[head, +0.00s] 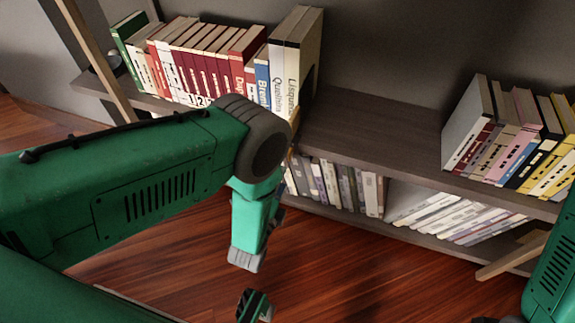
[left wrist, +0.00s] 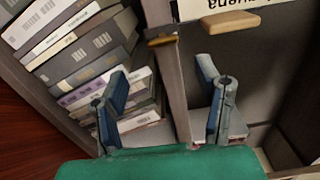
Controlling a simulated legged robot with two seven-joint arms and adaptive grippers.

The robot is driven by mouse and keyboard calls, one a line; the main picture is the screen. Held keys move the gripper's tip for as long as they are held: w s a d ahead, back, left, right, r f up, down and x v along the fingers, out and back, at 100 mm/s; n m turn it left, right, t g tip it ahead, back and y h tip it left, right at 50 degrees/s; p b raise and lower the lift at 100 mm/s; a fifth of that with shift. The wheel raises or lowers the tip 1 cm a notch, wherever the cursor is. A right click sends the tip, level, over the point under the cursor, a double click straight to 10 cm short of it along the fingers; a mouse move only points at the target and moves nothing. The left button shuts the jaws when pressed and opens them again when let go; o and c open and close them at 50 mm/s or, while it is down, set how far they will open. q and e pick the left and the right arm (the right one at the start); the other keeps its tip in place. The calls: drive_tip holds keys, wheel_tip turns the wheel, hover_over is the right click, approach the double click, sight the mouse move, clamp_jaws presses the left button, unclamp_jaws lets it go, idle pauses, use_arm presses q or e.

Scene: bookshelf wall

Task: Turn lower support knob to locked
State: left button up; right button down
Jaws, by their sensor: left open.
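In the left wrist view, my left gripper (left wrist: 160,72) is open and empty, its two blue-grey fingers apart on either side of a grey shelf panel edge (left wrist: 172,95). A small brown-gold knob-like piece (left wrist: 162,40) sits on that edge, beyond the fingertips and roughly between them. A rounded wooden piece (left wrist: 232,23) lies to its right. I cannot tell which of these is the lower support knob, nor its setting. In the head view, my left arm reaches to the shelf and largely hides the gripper and the knob area. My right gripper cannot be made out.
Books (left wrist: 85,50) fill the compartment left of the panel in the wrist view. In the head view, red and white books (head: 205,62) and yellow and dark books (head: 525,140) stand on the upper shelf (head: 375,140). A wooden bar (head: 512,256) slants at lower right. The floor is clear.

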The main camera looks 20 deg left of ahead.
use_arm(q)
drive_tip(key=shift+s, duration=1.65)
drive_tip(key=s+a+f+n+g+y, duration=0.1)
drive_tip(key=s+a+f+n+g, duration=0.2)
drive_tip(key=s+a+n+g, duration=0.55)
drive_tip(key=s+a+r+n+g, duration=0.1)
drive_tip(key=s+a+n+g, duration=0.25)
drive_tip(key=s+n, duration=0.2)
drive_tip(key=s+r+n+g, duration=0.4)
drive_tip(key=s+r+g, duration=0.1)
drive_tip(key=s, duration=0.6)
wheel_tip(320, 180, up, 13)
drive_tip(key=p, duration=1.3)
drive_tip(key=shift+w+d+f, duration=0.15)
drive_tip(key=shift+w+f, duration=0.05)
drive_tip(key=shift+w, duration=0.05)
